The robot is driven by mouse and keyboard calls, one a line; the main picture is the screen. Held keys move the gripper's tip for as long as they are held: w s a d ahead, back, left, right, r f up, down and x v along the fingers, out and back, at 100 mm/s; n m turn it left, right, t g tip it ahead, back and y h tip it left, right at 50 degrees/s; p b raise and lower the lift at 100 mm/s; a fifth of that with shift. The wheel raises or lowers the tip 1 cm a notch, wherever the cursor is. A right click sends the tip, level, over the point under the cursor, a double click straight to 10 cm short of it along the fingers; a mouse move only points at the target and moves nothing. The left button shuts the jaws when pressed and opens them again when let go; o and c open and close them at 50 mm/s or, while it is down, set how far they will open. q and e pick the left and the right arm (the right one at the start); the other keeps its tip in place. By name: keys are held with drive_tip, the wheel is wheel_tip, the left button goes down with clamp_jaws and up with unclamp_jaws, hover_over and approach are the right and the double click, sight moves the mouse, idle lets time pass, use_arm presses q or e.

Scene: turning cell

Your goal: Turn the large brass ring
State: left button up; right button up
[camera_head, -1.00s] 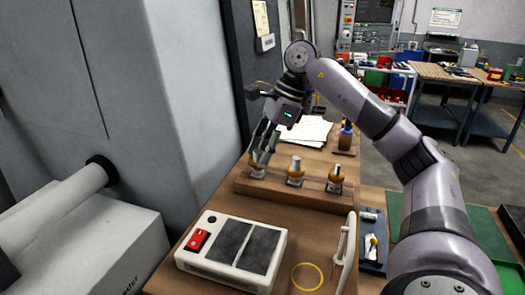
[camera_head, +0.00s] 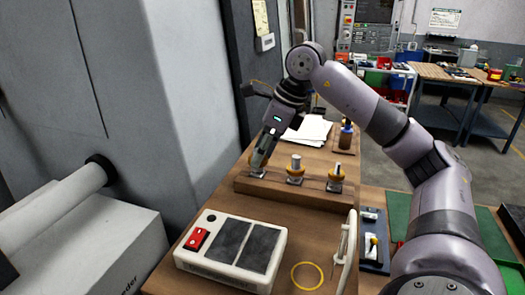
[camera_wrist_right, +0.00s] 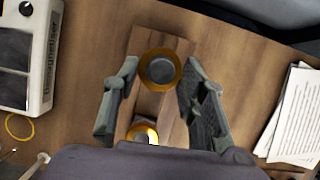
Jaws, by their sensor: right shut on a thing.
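Three posts with brass rings stand in a row on a wooden block. My right gripper (camera_head: 260,158) points down over the leftmost post and is shut on its brass ring (camera_wrist_right: 161,52). In the right wrist view the two fingers (camera_wrist_right: 161,75) are on opposite sides of this ring, around a grey round centre. In the head view the fingers hide most of it. The middle ring (camera_head: 295,180) and the right ring (camera_head: 334,187) are free; one other ring (camera_wrist_right: 143,128) shows below in the wrist view. My left gripper is not in view.
A white demagnetiser (camera_head: 232,250) with dark pads and a red switch stands in front of the wooden block (camera_head: 310,197). A thin yellow ring (camera_head: 307,276) lies beside it. Papers (camera_head: 310,130) and a bottle (camera_head: 346,135) are behind. A grey cabinet (camera_head: 190,80) rises on the left.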

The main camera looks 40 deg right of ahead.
drive_tip(key=shift+r+m+h, duration=0.15)
drive_tip(key=shift+m+h, duration=0.15)
drive_tip(key=shift+m, duration=0.5)
drive_tip(key=shift+t, duration=0.3)
drive_tip(key=o, duration=1.2)
drive_tip(key=shift+c, duration=0.2)
drive_tip(key=v, duration=1.1)
drive_tip(key=shift+r, duration=0.4)
drive_tip(key=shift+s, duration=0.15)
drive_tip(key=shift+a+f, duration=0.1)
